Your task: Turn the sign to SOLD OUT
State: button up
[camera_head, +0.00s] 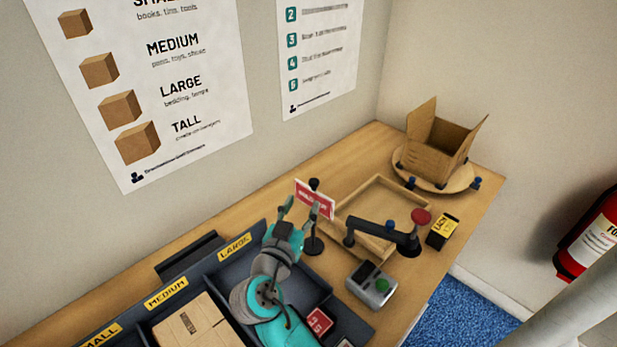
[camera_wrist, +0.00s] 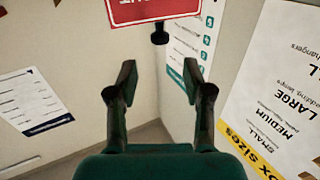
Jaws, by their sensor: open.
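A small red sign with a white border (camera_head: 318,200) stands on a dark post with a round base on the bench. Its lettering is too small and partly covered to read surely. My gripper (camera_head: 300,206) is open and empty, with its fingers up close in front of the sign's left part. In the wrist view, the sign's red face (camera_wrist: 160,9) shows at the top edge, beyond the open fingertips (camera_wrist: 158,75). Its lettering is upside down and cut off there. A dark knob sits at the sign's edge. I cannot tell whether a finger touches the sign.
An open carton (camera_head: 440,140) sits on a round turntable behind.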

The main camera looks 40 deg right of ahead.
aim_at(312, 184)
jog(key=x, duration=0.9)
jog(key=shift+w+d, duration=0.2)
jog(key=shift+d, duration=0.1)
grip_shut()
